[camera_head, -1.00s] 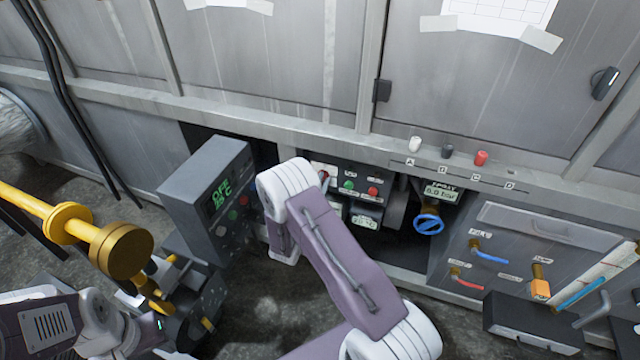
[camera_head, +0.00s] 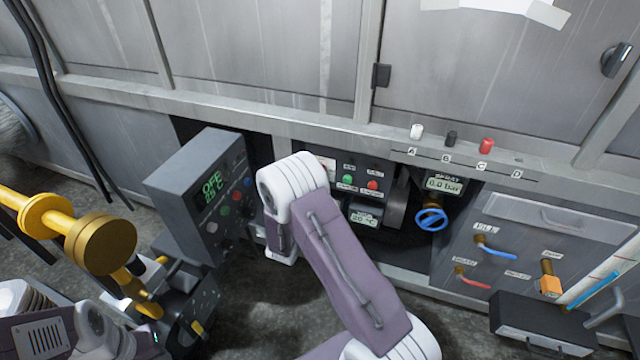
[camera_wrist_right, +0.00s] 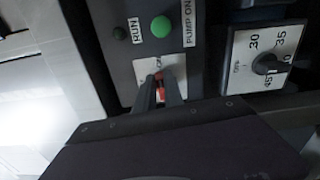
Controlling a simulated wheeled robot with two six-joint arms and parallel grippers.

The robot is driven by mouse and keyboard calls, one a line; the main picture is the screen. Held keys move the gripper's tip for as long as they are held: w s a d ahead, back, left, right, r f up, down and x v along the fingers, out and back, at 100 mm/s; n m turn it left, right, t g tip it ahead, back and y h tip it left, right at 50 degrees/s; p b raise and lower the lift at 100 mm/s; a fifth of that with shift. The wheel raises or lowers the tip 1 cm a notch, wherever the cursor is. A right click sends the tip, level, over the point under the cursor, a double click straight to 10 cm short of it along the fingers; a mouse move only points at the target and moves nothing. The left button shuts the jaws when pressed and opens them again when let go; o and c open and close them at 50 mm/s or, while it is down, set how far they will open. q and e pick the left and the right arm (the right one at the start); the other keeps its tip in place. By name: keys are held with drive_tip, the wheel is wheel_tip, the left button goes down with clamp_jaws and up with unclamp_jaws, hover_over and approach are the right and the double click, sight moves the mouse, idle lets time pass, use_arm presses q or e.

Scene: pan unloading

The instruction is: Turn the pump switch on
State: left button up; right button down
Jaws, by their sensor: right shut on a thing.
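The pump switch (camera_wrist_right: 161,96), a small part with a red tip on a pale plate, shows in the right wrist view between the fingers of my right gripper (camera_wrist_right: 160,86). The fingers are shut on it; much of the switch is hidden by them. Above it a green light (camera_wrist_right: 161,27) sits beside a "PUMP ON" label (camera_wrist_right: 188,23). In the head view my right arm's white and mauve links (camera_head: 340,255) hide the switch and the gripper. My left gripper (camera_head: 195,300) is at the lower left, dark and away from the panel; its jaw opening is unclear.
A grey box (camera_head: 205,190) with a green "OFF" display stands left of my right arm. A dial (camera_wrist_right: 265,64) lies right of the switch in the wrist view. A blue valve wheel (camera_head: 431,219) sits below a 0.0 bar readout (camera_head: 443,185). A yellow pipe (camera_head: 100,243) is at left.

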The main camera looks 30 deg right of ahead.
drive_tip(key=shift+f+m+b, duration=0.15)
drive_tip(key=shift+m+b, duration=0.2)
drive_tip(key=shift+m, duration=0.15)
drive_tip(key=c, duration=1.4)
unclamp_jaws()
drive_tip(key=shift+c, duration=0.2)
drive_tip(key=p+v, duration=0.3)
drive_tip(key=v, duration=0.6)
drive_tip(key=shift+s, duration=0.1)
